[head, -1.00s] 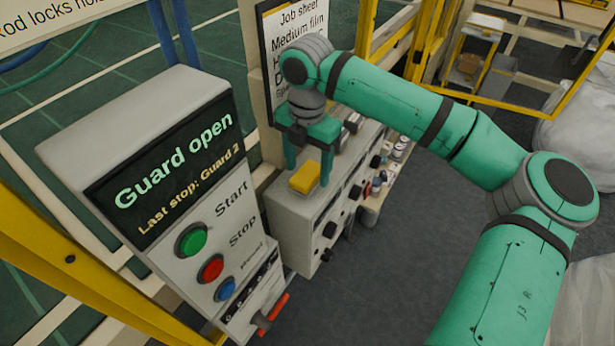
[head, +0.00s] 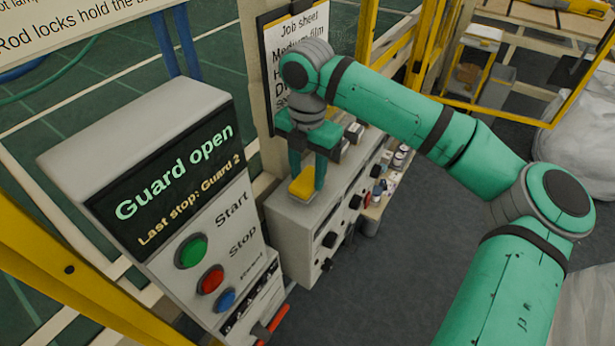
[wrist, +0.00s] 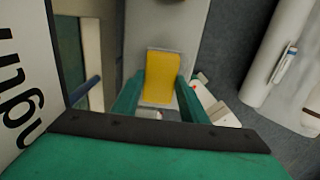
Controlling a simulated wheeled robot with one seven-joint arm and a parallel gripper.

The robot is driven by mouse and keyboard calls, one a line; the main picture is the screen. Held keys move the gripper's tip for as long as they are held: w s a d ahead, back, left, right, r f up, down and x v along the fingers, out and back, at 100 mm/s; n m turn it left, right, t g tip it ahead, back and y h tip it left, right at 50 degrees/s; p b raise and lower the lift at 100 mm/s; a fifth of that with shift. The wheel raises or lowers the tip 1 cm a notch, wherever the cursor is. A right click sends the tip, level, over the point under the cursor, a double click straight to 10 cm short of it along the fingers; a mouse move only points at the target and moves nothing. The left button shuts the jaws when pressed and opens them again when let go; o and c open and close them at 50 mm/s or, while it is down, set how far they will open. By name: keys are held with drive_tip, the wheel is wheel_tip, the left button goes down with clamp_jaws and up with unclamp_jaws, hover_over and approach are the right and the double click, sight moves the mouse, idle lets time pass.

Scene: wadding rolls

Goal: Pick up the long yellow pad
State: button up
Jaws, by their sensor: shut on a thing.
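The long yellow pad (head: 303,187) lies on top of the grey control cabinet (head: 289,212), at its near end. In the wrist view the yellow pad (wrist: 161,77) shows between the two green fingers. My gripper (head: 307,176) is down at the pad and shut on it, with a finger on either side. The wrist view also shows my gripper (wrist: 160,98) around the pad's lower part. The pad appears to be at the cabinet's top surface; I cannot tell whether it is clear of it.
A tall grey panel reading "Guard open" (head: 175,155) stands close on the left. A job sheet board (head: 300,50) is behind the gripper. Small items (head: 385,165) lie behind on the right. Dark floor (head: 430,240) is clear to the right.

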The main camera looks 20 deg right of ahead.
drive_tip(key=s+a+r, duration=0.3)
drive_tip(key=s+r, duration=0.8)
drive_tip(key=s, duration=0.2)
drive_tip(key=shift+s+a+r, duration=0.2)
drive_tip(key=shift+a+r, duration=0.05)
drive_tip(key=shift+a, duration=0.15)
drive_tip(key=shift+s, duration=0.1)
